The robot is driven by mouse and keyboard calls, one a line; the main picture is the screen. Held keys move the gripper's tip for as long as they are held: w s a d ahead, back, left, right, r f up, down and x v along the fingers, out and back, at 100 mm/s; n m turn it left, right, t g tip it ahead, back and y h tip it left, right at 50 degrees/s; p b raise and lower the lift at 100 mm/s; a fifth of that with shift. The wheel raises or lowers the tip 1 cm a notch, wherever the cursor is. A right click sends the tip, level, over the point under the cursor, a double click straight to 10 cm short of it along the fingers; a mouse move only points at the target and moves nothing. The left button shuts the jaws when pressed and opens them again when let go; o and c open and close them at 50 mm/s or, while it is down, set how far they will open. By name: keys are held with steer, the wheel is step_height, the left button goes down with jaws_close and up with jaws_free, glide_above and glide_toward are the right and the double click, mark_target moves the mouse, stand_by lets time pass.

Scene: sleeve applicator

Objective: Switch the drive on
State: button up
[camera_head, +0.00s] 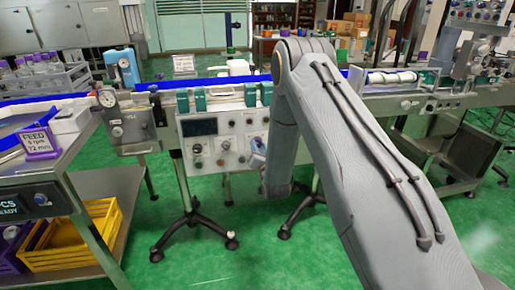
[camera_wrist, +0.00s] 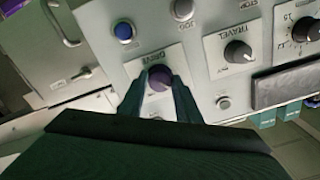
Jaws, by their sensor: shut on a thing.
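The control panel (camera_head: 190,150) hangs below the blue-edged conveyor in the head view and fills much of the wrist view, upside down (camera_wrist: 205,75). The drive knob (camera_wrist: 160,72) is round and dark purple on a plate lettered DRIVE. My gripper (camera_wrist: 159,82) is shut on the knob, one dark green finger on each side. The fingers hide part of the knob, and I cannot tell which way it is turned. In the head view my arm hides the panel's right part, and the gripper shows only in part at its right side.
Close to the drive knob are a blue button (camera_wrist: 124,31), a button lettered JOG (camera_wrist: 183,9), the black TRAVEL knob (camera_wrist: 238,51) and a small grey button (camera_wrist: 223,103). A cart with a yellow crate (camera_head: 75,240) stands at left. Green floor is open in front.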

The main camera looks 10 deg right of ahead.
steer(key=m, duration=1.2)
steer(key=shift+m, duration=2)
steer(key=o, duration=1.1)
steer(key=shift+c, duration=0.2)
steer(key=shift+s, duration=0.15)
